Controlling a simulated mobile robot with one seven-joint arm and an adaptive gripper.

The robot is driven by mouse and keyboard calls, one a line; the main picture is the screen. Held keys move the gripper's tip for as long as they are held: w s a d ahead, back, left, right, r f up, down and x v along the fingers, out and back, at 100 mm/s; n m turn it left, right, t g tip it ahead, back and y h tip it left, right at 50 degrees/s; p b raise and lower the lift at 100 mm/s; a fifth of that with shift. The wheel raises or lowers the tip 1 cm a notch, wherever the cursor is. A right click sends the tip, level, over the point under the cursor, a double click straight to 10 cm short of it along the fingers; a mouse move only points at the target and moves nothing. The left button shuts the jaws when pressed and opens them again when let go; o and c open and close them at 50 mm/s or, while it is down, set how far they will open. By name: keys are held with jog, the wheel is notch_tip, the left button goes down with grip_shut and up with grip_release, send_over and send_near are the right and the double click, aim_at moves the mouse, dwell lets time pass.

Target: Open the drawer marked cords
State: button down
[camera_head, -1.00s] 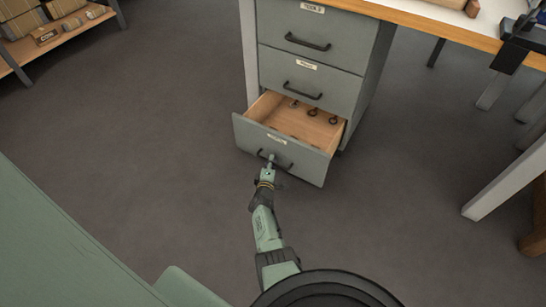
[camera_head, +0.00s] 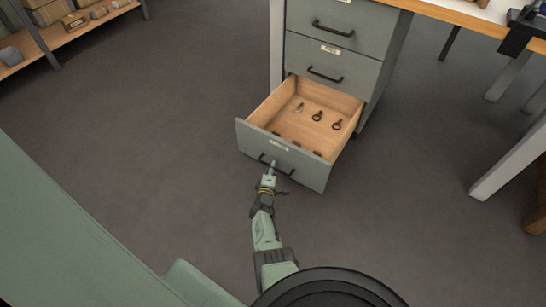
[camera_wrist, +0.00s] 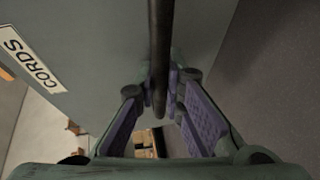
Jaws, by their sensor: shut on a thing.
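The bottom drawer (camera_head: 284,158) of a grey-green cabinet stands well pulled out in the head view. Its front carries a label that reads CORDS in the wrist view (camera_wrist: 31,64). Several small dark ring-shaped items (camera_head: 317,116) lie inside on the pale wooden floor. My gripper (camera_head: 270,172) is at the dark bar handle (camera_head: 282,167) on the drawer front. In the wrist view my gripper (camera_wrist: 166,100) is shut on the handle (camera_wrist: 159,50), with a purple-padded finger on each side of it.
Two upper drawers (camera_head: 334,68) of the cabinet are closed. A workbench (camera_head: 463,29) with pale legs stands at the right. A low shelf (camera_head: 75,40) with boxes is at the top left. A green surface (camera_head: 70,240) fills the lower left. The grey floor around the drawer is clear.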

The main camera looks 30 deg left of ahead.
jog(key=shift+s, duration=0.2)
jog(key=c, duration=1.7)
grip_release()
jog(key=shift+o, duration=0.2)
jog(key=shift+s, duration=0.1)
